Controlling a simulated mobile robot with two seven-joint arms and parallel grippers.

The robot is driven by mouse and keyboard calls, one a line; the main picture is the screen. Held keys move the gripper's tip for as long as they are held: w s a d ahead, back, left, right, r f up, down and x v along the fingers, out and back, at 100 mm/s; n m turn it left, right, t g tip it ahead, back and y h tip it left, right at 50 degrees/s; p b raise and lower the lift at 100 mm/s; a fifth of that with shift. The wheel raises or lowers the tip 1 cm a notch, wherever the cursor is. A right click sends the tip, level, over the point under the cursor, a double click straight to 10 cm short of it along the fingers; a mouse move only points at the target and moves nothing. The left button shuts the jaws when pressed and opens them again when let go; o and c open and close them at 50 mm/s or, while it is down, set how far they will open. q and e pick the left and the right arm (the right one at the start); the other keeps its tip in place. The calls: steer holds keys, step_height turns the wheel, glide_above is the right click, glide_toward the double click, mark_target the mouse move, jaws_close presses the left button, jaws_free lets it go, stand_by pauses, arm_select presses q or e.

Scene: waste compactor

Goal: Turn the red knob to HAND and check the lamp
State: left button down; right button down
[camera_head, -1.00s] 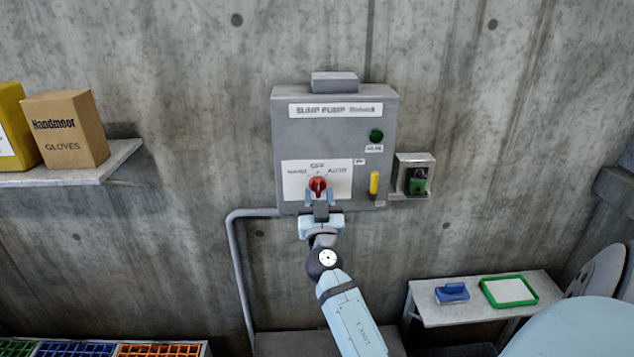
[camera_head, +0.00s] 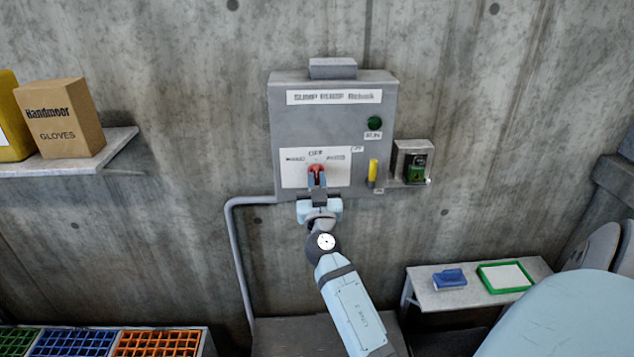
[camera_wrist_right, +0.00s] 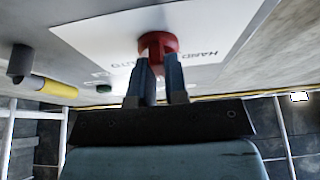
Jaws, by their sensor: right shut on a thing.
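The red knob (camera_head: 316,169) sits on a white label plate (camera_head: 338,178) on the grey sump pump box (camera_head: 331,120). The plate has OFF above the knob, with smaller lettering to either side. My right gripper (camera_head: 317,180) is shut on the knob from below. In the right wrist view both fingers (camera_wrist_right: 159,82) are at the red knob (camera_wrist_right: 158,44), and HAND and AUTO show upside down on the plate. The lamp (camera_head: 375,123) at the box's upper right is dark green and does not look lit. My left gripper is not in view.
A yellow handle (camera_head: 373,171) and a small housing with a green and black device (camera_head: 416,168) are right of the knob. A shelf with a gloves box (camera_head: 64,118) is at left. A bench (camera_head: 440,298) holds a blue item and a green-rimmed tray.

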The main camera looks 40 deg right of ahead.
steer(key=n+t+y, duration=0.1)
steer(key=n, duration=0.2)
steer(key=shift+r, duration=0.15)
steer(key=shift+d+r+n+y+p, duration=0.15)
steer(key=shift+n+y+p, duration=0.4)
steer(key=shift+n, duration=0.65)
steer(key=n+y+p, duration=0.1)
steer(key=n, duration=0.1)
steer(key=n+t+y+p, duration=0.1)
steer(key=n+p, duration=0.1)
steer(key=shift+s+r+n+y, duration=0.1)
steer(key=shift+n+y, duration=0.15)
steer(key=shift+n, duration=0.15)
steer(key=shift+n+y+p, duration=0.4)
steer(key=shift+n+p, duration=0.4)
steer(key=shift+n, duration=0.2)
